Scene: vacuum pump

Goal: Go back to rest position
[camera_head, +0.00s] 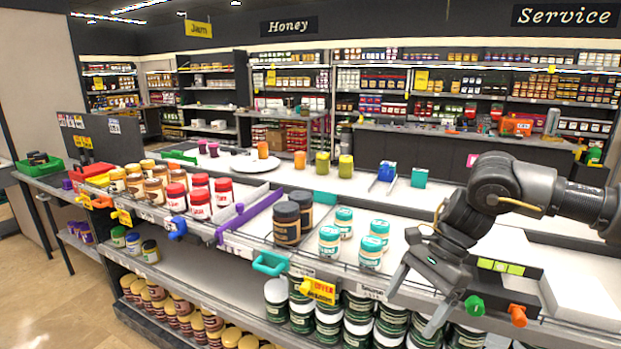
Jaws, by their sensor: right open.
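My right arm comes in from the right, and its dark gripper (414,302) points down and to the left over the front edge of the shelf counter. Its two fingers are apart with nothing between them. The nearest jars are teal-lidded jars (370,252), just left of the gripper and apart from it in the picture. My left arm and gripper are not in view.
Dark-lidded jars (287,224) and red-lidded jars (199,204) stand further left on the counter. A purple divider (248,214) separates sections. A teal clip (270,264) and a yellow offer tag (319,291) hang at the front edge. Large jars (302,309) fill the lower shelf.

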